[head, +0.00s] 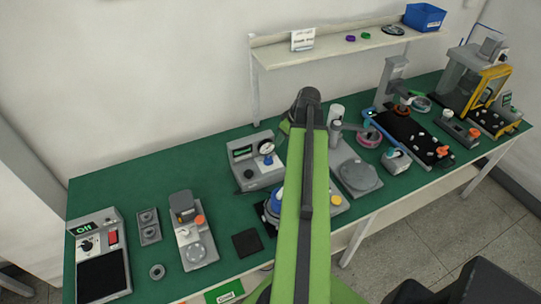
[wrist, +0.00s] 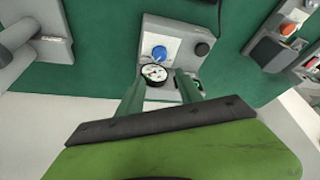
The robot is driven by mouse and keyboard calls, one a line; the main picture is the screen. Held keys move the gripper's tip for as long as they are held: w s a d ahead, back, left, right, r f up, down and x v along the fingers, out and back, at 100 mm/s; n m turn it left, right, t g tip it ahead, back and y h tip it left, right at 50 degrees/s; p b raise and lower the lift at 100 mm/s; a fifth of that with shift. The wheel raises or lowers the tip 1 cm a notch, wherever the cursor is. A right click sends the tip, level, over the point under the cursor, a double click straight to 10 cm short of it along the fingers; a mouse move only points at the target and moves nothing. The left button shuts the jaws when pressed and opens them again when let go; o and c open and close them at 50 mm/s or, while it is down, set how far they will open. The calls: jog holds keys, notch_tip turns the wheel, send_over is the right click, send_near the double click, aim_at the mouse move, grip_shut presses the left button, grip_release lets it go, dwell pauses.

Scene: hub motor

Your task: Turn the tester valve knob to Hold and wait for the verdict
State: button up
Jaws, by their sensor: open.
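The tester is a grey box (head: 257,163) left of my green arm in the head view, with a lit green display and a round white gauge. In the wrist view its panel (wrist: 178,42) carries a blue knob (wrist: 159,52) on a white label, with the gauge (wrist: 154,72) just below it and a black knob (wrist: 203,48) to the right. My gripper (wrist: 160,82) is open and empty, its fingers spread to either side of the gauge's lower part. The blue knob lies beyond the fingertips, apparently untouched. The label's words and the display text are unreadable in the wrist view.
A grey device with an orange knob (head: 194,232) and a unit with a lit display (head: 98,255) stand to the left on the green bench. A press (head: 357,172) and other stations stand right. A shelf (head: 345,45) runs above. Bare green mat lies behind the tester.

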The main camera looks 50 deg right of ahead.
aim_at(269, 159)
jog(key=b+x, duration=1.6)
jog(key=x, duration=0.1)
jog(key=shift+d+f, duration=0.1)
jog(key=shift+f, duration=0.3)
jog(key=shift+r, duration=0.1)
